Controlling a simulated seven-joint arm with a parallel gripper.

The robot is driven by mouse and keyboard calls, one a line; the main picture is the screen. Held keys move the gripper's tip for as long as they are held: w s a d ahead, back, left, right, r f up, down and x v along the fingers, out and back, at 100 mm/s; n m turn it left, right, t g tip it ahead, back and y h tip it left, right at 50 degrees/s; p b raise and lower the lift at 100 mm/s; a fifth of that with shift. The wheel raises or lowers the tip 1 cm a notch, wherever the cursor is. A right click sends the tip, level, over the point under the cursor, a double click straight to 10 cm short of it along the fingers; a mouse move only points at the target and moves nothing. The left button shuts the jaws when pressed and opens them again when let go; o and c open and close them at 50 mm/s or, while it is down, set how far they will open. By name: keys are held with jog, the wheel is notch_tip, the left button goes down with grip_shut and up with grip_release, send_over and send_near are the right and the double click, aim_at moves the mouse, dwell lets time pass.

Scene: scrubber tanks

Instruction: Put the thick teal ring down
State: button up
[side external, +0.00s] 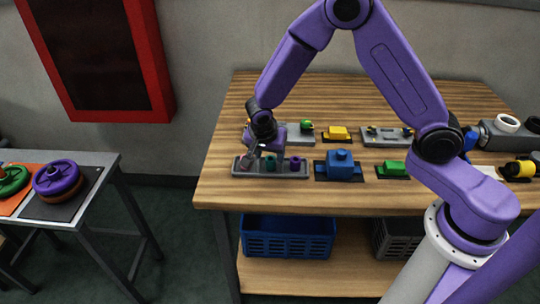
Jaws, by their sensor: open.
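A small teal piece (270,164), which looks like the thick teal ring, stands in the middle of a grey rack (301,172) at the table's front left. A pink piece (244,164) is to its left and a purple piece (295,164) to its right on the same rack. My gripper (266,151) points down over the rack, close above the teal piece, with its jaws open. The fingers partly cover the rack's back edge, and I cannot tell whether they touch the teal piece.
Behind the rack are a grey holder with a green part (307,126) and a yellow block (338,133). A blue block (341,164) and a green block (393,169) stand to the right. The table's front edge (300,208) is near.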

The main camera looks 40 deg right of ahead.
jog(key=v, duration=1)
jog(key=s+d+r+n+g+y, duration=0.1)
jog(key=s+d+r+n+y, duration=0.1)
jog(key=s+n, duration=1)
jog(key=s+d+r+n+g+y, duration=0.1)
jog(key=s+d+n, duration=0.4)
jog(key=s+n, duration=0.7)
jog(key=s+r+y, duration=0.1)
jog(key=s+r, duration=0.1)
jog(key=s, duration=0.3)
jog(key=shift+d+r, duration=0.25)
jog(key=shift+r, duration=0.15)
